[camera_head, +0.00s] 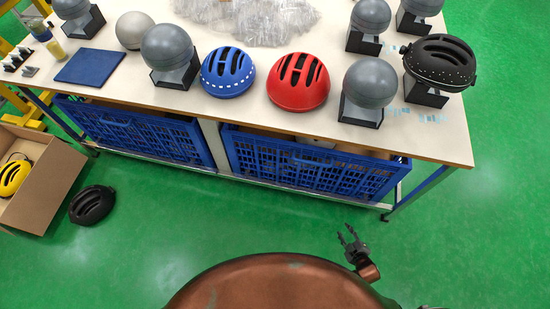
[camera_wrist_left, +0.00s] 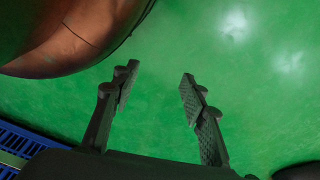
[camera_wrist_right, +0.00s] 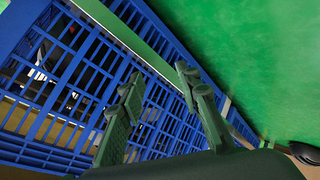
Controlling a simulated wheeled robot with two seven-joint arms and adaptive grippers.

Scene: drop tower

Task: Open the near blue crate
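Two blue slatted crates sit side by side under the table, a left one (camera_head: 140,131) and a right one (camera_head: 310,165). Their fronts face me, and the tabletop hides most of their tops. I cannot tell which one is called near. My right gripper (camera_head: 349,236) is open and empty, over the floor in front of the right crate and apart from it. In the right wrist view, blue slats (camera_wrist_right: 75,85) fill the left and show behind the open fingers. My left gripper (camera_wrist_left: 158,76) is open and empty above the green floor, outside the head view.
The table (camera_head: 230,112) holds a blue helmet (camera_head: 228,72), a red helmet (camera_head: 298,82), a black helmet (camera_head: 440,62) and several grey head forms. A cardboard box (camera_head: 45,185) with a yellow helmet and a loose black helmet (camera_head: 92,205) are on the floor at left. The floor at right is clear.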

